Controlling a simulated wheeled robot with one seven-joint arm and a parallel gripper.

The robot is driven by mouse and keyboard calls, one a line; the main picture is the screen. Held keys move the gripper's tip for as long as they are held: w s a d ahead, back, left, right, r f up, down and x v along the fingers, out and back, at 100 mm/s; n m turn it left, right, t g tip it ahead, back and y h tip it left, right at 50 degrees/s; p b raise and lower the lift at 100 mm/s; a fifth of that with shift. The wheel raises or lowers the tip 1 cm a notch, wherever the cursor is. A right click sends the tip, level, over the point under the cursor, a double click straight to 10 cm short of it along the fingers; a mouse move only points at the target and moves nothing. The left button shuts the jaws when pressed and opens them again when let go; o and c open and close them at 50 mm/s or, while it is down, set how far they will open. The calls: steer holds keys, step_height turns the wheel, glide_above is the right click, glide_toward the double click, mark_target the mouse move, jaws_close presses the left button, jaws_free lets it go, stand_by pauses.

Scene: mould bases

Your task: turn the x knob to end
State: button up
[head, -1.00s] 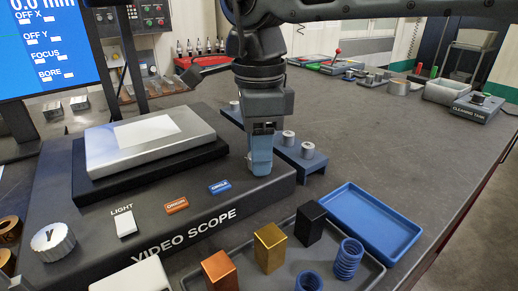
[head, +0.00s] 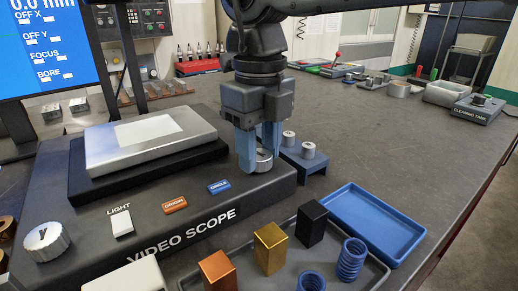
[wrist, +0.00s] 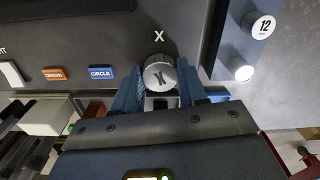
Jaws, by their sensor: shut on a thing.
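The x knob (head: 264,159) is a silver round knob at the right end of the dark video scope base (head: 150,225). In the wrist view the knob (wrist: 160,74) shows a dark X on its top, tilted, below a white X label on the base. My gripper (head: 259,160) points down over it, with its blue fingers on either side of the knob. In the wrist view the fingers (wrist: 160,92) are shut on the knob. The y knob (head: 47,239) stands at the base's left end. A screen (head: 50,45) with OFF X and OFF Y lines stands at the back left.
A blue block with silver pins (head: 305,165) stands close to the right of my gripper. A blue tray (head: 372,222) and a dark tray with metal blocks and springs (head: 335,265) lie in front.

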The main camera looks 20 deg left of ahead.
mark_target(260, 154)
steer(key=m, duration=0.4)
steer(key=shift+w+m+b, duration=0.1)
steer(key=shift+m+b, duration=0.2)
steer(key=shift+b, duration=0.1)
steer(key=m, duration=0.3)
steer(key=shift+m+b, duration=0.4)
steer(key=m+b, duration=0.1)
steer(key=m, duration=0.3)
steer(key=shift+m+b, duration=0.4)
steer(key=shift+m, duration=1.6)
steer(key=o, duration=1.1)
steer(key=shift+c, duration=0.2)
steer(key=shift+r, duration=3.9)
